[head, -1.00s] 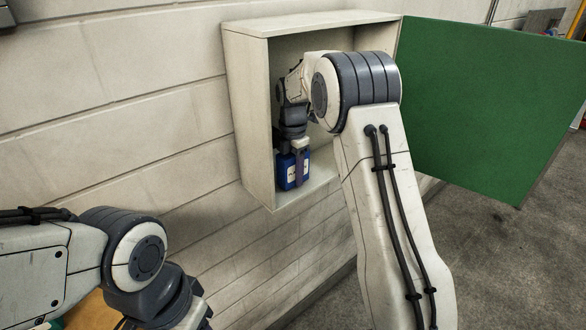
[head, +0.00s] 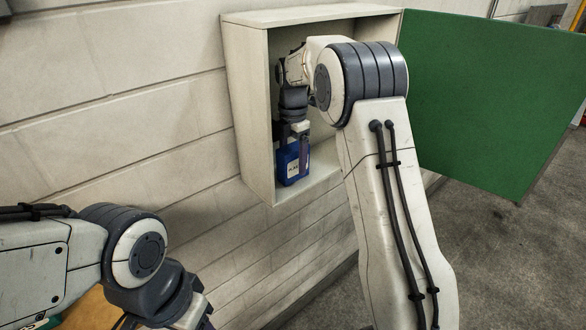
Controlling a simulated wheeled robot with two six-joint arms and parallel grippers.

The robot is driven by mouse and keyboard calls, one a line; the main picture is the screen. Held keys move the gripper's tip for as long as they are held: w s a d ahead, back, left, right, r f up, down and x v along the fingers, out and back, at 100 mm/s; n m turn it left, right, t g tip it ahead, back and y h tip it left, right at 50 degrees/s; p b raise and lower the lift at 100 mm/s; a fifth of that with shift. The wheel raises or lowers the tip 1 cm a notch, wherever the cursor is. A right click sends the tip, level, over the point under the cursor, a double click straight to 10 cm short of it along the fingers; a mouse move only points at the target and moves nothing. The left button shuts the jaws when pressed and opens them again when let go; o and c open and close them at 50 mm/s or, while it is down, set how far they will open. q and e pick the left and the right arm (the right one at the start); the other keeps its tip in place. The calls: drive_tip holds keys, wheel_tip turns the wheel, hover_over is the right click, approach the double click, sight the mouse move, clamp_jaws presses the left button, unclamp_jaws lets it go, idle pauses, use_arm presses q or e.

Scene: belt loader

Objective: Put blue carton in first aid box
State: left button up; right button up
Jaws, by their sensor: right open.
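The first aid box (head: 257,105) is a pale cabinet on the block wall, with its green door (head: 485,95) swung open to the right. The blue carton (head: 289,171), with a white label, stands upright on the box's floor near the left wall. My right gripper (head: 298,152) reaches into the box from above. It is open, its fingers right at the carton's top and right side; I cannot tell whether they touch it. My right arm hides much of the box's inside. My left arm is at the lower left, and its fingertips are outside the frame.
The green door stands out to the right of my right arm. The box's side walls and top lie close around my right gripper. An orange-brown surface (head: 92,312) shows below my left arm. Grey floor (head: 490,250) is clear at the right.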

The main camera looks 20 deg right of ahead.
sight(293, 147)
wheel_tip(293, 147, up, 5)
drive_tip(key=shift+f+b, duration=0.1)
drive_tip(key=shift+b, duration=0.25)
